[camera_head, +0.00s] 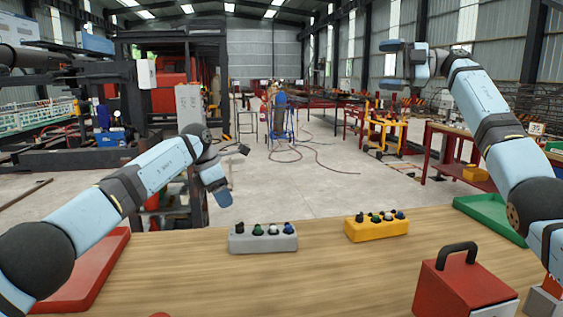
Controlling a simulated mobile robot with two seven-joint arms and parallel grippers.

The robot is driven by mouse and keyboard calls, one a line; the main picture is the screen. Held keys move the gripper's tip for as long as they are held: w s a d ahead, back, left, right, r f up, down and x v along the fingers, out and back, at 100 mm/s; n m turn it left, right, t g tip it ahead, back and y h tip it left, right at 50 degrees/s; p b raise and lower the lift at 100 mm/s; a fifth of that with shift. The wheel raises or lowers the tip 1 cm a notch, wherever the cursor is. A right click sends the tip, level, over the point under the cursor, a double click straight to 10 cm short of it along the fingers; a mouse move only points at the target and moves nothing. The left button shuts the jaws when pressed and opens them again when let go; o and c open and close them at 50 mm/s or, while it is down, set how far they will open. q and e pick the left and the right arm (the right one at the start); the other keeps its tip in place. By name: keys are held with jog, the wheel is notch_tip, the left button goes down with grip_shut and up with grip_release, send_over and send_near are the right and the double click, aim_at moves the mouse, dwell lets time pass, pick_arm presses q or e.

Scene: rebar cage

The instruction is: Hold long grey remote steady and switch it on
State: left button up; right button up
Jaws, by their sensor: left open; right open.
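A long grey remote (263,243) lies on the wooden table near its far edge, left of centre. Several dark, green and blue knobs stand on its top. My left gripper (236,172) is raised beyond the table's far edge, up and left of the grey remote and apart from it; it is open and holds nothing that I can see. My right gripper (392,64) is raised high at the upper right, far from the remote, open, with nothing visible in it.
A yellow remote (376,229) with similar knobs lies right of the grey one. A red toolbox (465,284) with a black handle stands at the front right. A red tray (92,273) is at the left, a green tray (489,214) at the right. The middle front of the table (300,285) is clear.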

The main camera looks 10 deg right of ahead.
jog(key=w+a+f+m+g+h, duration=0.2)
jog(key=w+a+f+g+h, duration=0.15)
jog(key=a+f, duration=0.8)
jog(key=m+g+h, duration=0.3)
jog(key=m+h, duration=0.4)
jog(key=h, duration=0.6)
send_over(278, 230)
notch_tip(278, 230, down, 22)
jog(key=r, duration=0.1)
notch_tip(278, 230, down, 14)
jog(key=shift+r, duration=0.1)
